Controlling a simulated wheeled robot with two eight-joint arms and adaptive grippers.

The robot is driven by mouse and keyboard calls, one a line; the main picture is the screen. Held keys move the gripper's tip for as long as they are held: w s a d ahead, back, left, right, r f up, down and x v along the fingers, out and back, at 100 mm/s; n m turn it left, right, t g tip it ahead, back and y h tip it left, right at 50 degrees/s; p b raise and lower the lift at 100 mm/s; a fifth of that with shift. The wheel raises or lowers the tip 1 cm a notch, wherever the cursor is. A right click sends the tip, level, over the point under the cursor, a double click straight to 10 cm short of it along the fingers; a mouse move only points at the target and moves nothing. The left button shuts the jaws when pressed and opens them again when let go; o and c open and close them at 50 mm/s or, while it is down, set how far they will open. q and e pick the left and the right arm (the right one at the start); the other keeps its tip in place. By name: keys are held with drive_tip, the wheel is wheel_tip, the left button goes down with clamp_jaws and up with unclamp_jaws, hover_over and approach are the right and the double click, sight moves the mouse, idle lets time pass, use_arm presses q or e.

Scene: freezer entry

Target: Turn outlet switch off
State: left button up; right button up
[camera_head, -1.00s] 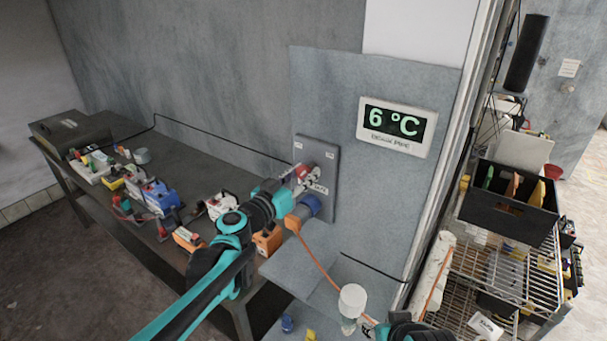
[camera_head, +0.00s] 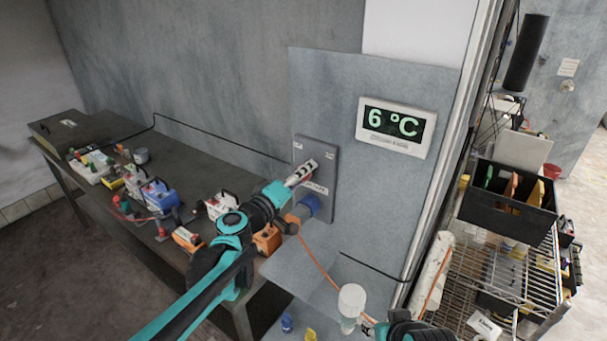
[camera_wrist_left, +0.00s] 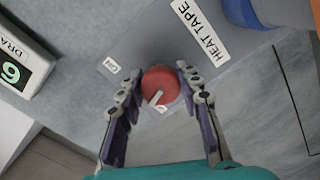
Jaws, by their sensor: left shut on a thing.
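A red round knob (camera_wrist_left: 160,86) with a white pointer line sits on a grey outlet plate (camera_head: 328,152) on the wall panel. In the wrist view the pointer is towards the lower left, close to a small white label. Another small label (camera_wrist_left: 112,66) is to the knob's upper left. A "HEAT TAPE" label (camera_wrist_left: 201,29) is also on the plate. My left gripper (camera_head: 306,170) is at the plate, its fingers on both sides of the knob, shut on it. Its fingers largely hide the knob in the head view.
A blue plug (camera_head: 310,205) with an orange cable is just below the knob. A display (camera_head: 396,127) reading 6 °C is to the right. A workbench with several devices is at left, a wire shelf (camera_head: 500,270) at right.

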use_arm(q)
drive_tip(key=n, duration=0.5)
drive_tip(key=shift+n, duration=0.4)
idle(0.4)
drive_tip(key=o, duration=1.2)
drive_tip(key=shift+c, duration=0.2)
drive_tip(key=v, duration=1.2)
